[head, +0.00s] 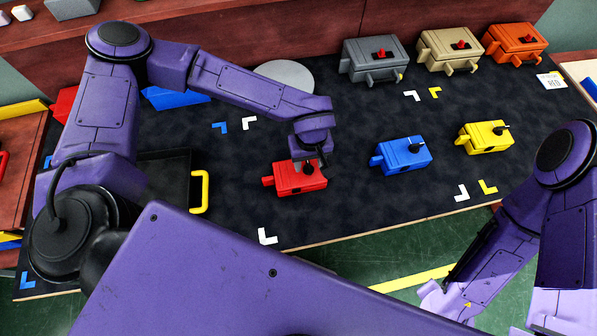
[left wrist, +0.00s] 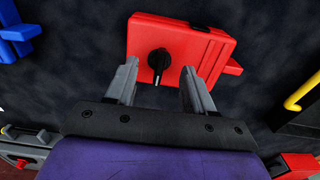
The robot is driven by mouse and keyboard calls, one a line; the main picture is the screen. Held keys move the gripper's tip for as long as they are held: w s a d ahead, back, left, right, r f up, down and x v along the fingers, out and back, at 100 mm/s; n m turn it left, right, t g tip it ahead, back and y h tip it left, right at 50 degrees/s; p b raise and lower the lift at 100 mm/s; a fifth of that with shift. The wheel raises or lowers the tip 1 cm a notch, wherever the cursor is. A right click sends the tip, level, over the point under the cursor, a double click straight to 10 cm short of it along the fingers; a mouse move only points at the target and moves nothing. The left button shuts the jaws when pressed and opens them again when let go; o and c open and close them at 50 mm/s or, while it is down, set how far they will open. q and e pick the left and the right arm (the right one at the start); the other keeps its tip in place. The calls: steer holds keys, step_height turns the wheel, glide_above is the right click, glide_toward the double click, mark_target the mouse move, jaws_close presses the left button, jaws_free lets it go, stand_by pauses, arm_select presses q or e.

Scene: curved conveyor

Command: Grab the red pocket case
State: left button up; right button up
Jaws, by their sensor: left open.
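The red pocket case (head: 299,179) lies on the dark mat, left of the blue case, with a black knob on its top. My left gripper (head: 307,165) is right above it, pointing down. In the left wrist view the red case (left wrist: 182,40) is just ahead of the open fingers of my left gripper (left wrist: 157,80), and its black knob (left wrist: 159,62) stands between them. I cannot tell whether a finger touches the case. My right gripper (head: 440,300) hangs low at the right, over the green floor; its jaws are unclear.
A blue case (head: 402,156) and a yellow case (head: 485,137) lie to the right. Grey (head: 372,57), beige (head: 448,47) and orange (head: 514,42) cases stand at the back. A black tray with a yellow handle (head: 201,191) is close on the left.

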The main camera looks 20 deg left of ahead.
arm_select(q)
steer(key=shift+w+f, duration=0.15)
steer(key=shift+f, duration=0.4)
steer(key=shift+w+f, duration=0.15)
steer(key=shift+f, duration=0.4)
steer(key=shift+s, duration=0.25)
jaws_close()
